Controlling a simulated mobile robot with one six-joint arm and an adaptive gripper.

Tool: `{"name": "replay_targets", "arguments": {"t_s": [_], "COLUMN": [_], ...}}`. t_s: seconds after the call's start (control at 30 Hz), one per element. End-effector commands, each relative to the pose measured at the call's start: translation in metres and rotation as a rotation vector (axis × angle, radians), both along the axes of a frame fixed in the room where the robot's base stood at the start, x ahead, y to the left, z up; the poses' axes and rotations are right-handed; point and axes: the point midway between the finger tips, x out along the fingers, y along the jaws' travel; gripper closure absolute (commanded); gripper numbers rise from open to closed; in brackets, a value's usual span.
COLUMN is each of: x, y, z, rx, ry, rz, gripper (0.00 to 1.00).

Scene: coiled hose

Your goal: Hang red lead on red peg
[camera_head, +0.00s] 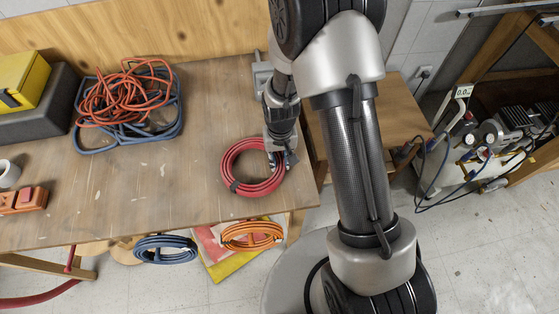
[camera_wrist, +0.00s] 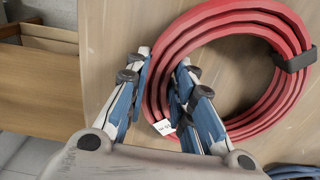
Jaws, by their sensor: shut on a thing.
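The red lead (camera_head: 229,168) is a coil with a dark strap, over the right end of the wooden table. My gripper (camera_head: 279,157) is at the coil's right side, shut on it. In the wrist view, the fingers (camera_wrist: 163,78) straddle the coil's near strands, and the red lead (camera_wrist: 272,20) fills the upper right with a small white tag between the fingers. I cannot tell whether the coil touches the table. A narrow red upright piece (camera_head: 70,260) shows below the table's front edge at left; I cannot tell whether it is the red peg.
A blue coil (camera_head: 165,249) and an orange coil (camera_head: 252,236) show below the front edge of the table (camera_head: 130,205). A tangle of orange and blue cable (camera_head: 127,100) lies at the back left. A yellow case (camera_head: 22,80) and brick-red block (camera_head: 22,200) are farther left.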

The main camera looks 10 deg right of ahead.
Motion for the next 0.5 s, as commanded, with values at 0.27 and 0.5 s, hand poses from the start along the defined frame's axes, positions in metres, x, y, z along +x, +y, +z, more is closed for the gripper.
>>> {"name": "replay_targets", "arguments": {"t_s": [0.27, 0.5], "x": [0.0012, 0.0006], "y": [0.0002, 0.0000], "z": [-0.0046, -0.0076], "rx": [0.001, 0.000], "ry": [-0.003, -0.001], "rz": [0.000, 0.000], "gripper": [1.00, 0.71]}}
